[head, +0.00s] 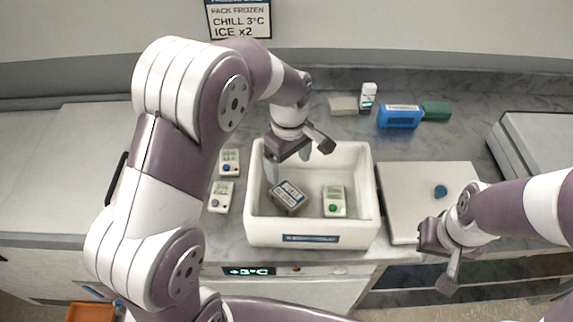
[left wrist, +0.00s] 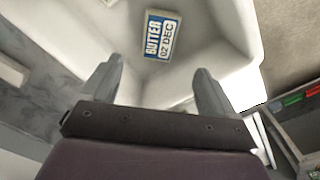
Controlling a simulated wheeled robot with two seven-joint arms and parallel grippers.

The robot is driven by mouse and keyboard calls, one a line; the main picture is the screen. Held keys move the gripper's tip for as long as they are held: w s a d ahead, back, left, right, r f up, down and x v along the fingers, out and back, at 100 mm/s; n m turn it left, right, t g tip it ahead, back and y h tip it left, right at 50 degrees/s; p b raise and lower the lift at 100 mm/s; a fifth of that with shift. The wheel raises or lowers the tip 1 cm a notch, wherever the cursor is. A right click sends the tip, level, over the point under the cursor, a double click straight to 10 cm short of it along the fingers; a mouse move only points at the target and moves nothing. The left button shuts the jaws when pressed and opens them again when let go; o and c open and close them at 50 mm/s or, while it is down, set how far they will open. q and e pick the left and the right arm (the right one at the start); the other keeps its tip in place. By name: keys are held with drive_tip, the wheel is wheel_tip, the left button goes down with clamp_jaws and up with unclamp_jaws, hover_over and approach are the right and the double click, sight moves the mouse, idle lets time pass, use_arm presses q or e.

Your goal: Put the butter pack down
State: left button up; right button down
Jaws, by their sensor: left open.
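The butter pack (head: 289,197) lies turned at an angle on the floor of the white open box (head: 311,229), left of its middle. In the left wrist view its blue and white label (left wrist: 161,37) reads BUTTER 02 DEC. My left gripper (head: 288,163) is over the box, pointing down, open and empty. In the left wrist view its two fingers (left wrist: 157,85) stand wide apart, with the pack beyond their tips and clear of them. My right gripper (head: 443,262) hangs at the right, in front of the counter; its finger gap is not clear.
A white lid-like panel (head: 425,188) lies right. Blue (head: 399,117) and green (head: 436,111) packs lie behind.

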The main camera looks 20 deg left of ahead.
use_arm(q)
drive_tip(key=s+a+m, duration=0.1)
drive_tip(key=s+m, duration=0.3)
drive_tip(key=s+a+m+t, duration=0.1)
drive_tip(key=s+a+m, duration=0.1)
drive_tip(key=s+m, duration=0.2)
drive_tip(key=s+a+m, duration=0.2)
drive_tip(key=s+m, duration=0.1)
drive_tip(key=s, duration=0.3)
drive_tip(key=shift+a+m, duration=0.1)
drive_tip(key=shift+m, duration=0.3)
drive_tip(key=shift+w+f, duration=0.1)
drive_tip(key=shift+w, duration=0.1)
